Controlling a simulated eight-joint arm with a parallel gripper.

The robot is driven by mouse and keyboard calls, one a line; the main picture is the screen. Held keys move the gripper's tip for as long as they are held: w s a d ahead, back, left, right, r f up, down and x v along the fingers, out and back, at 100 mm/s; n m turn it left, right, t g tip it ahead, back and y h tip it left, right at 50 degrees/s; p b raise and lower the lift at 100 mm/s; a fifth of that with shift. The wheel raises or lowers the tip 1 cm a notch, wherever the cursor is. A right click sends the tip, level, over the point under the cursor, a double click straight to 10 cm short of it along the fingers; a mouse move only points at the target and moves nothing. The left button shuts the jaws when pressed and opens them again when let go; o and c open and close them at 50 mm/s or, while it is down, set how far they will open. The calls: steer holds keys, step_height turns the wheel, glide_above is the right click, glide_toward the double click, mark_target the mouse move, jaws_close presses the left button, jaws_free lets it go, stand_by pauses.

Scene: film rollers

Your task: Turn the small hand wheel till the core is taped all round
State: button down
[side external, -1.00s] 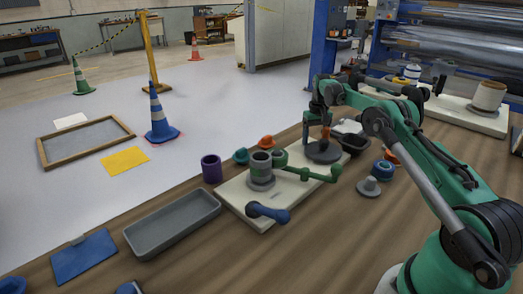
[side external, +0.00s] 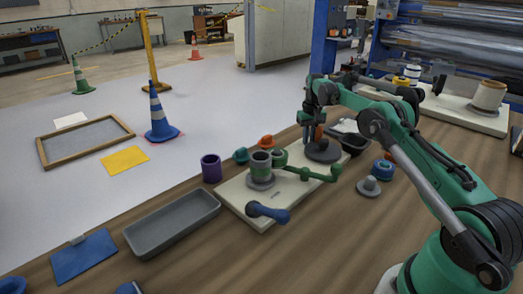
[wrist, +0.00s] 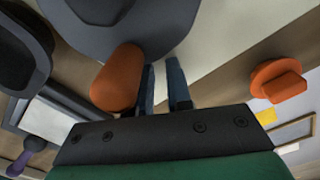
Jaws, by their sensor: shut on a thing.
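The small hand wheel, a dark grey disc (side external: 323,151) with an upright orange knob (side external: 319,132), sits at the far right end of the cream base board (side external: 238,204). My gripper (side external: 311,138) points down over the wheel and is shut on the knob. In the wrist view, the orange knob (wrist: 117,78) is close beside my dark fingers (wrist: 163,75), with the wheel's disc (wrist: 130,35) beyond; the exact contact is hard to see. The core, a grey-green cylinder (side external: 261,165), stands upright on the board. I cannot tell how far tape goes round it.
A green link arm (side external: 308,173) and a blue crank handle (side external: 267,212) are on the board. A dark bowl (side external: 354,144), a blue ring (side external: 382,169) and a grey knobbed disc (side external: 369,187) lie right. A purple cup (side external: 211,168) and grey tray (side external: 172,223) stand left.

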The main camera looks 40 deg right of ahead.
steer(key=shift+w+a+f, duration=0.1)
steer(key=shift+w+f, duration=0.05)
steer(key=shift+w+a+r, duration=0.1)
steer(key=shift+a+r, duration=0.25)
steer(key=shift+r, duration=0.35)
steer(key=shift+w+a+r, duration=0.1)
steer(key=shift+a+r, duration=0.25)
steer(key=shift+r, duration=0.3)
steer(key=shift+s, duration=0.1)
steer(key=shift+w+a+r, duration=0.1)
steer(key=shift+w+a, duration=0.15)
steer(key=shift+a, duration=0.5)
steer(key=shift+a, duration=0.15)
steer(key=shift+w+a, duration=0.25)
steer(key=shift+a, duration=0.4)
